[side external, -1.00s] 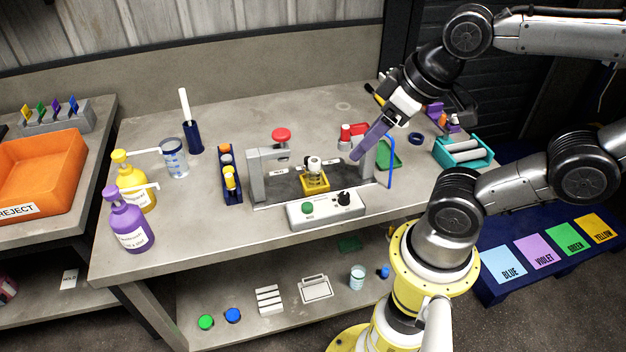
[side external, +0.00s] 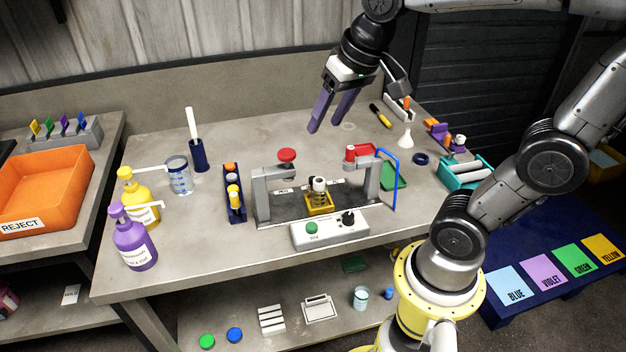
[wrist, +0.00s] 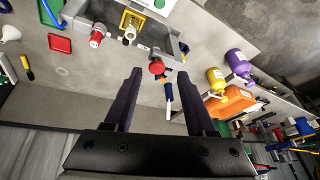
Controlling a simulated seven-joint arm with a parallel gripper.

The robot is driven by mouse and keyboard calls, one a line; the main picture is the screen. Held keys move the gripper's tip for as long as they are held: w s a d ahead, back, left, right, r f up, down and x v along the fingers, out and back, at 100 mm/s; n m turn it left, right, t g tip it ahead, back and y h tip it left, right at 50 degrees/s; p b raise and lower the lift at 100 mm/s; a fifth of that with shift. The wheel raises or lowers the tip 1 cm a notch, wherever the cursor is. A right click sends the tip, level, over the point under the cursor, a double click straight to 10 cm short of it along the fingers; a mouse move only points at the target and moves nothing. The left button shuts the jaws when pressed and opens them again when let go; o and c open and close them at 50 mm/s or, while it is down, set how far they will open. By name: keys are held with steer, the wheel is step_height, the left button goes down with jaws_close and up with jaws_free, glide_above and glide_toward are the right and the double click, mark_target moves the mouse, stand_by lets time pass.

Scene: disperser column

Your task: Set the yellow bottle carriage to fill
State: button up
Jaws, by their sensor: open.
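The yellow bottle carriage (side external: 320,208) sits on the dark bed of the grey station, between its two posts, and carries a small bottle (side external: 319,187) with a white top. The carriage also shows upside down at the top of the wrist view (wrist: 132,18). Small white labels stand on the bed behind it, too small to read. A red mushroom-shaped head (side external: 287,155) is on the left post and a red part (side external: 361,151) on the right. My gripper (side external: 325,125) is open and empty, its purple fingers pointing down, above and behind the station, apart from the carriage.
A control box (side external: 329,228) with a green button and black knob stands before the station. A blue hooped tube (side external: 394,180) rises at its right. A vial rack (side external: 235,193), beaker (side external: 180,176) and pump bottles (side external: 134,238) stand left. The rear table is mostly clear.

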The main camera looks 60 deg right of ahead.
steer(key=w+d+f+m+g, duration=0.1)
steer(key=w+d+f+m, duration=0.1)
steer(key=w+d, duration=0.25)
steer(key=m+g, duration=0.3)
steer(key=g, duration=0.1)
glide_above(313, 178)
step_height(313, 178, down, 12)
step_height(313, 178, down, 14)
steer(key=shift+r, duration=0.25)
jaws_close()
stand_by(0.6)
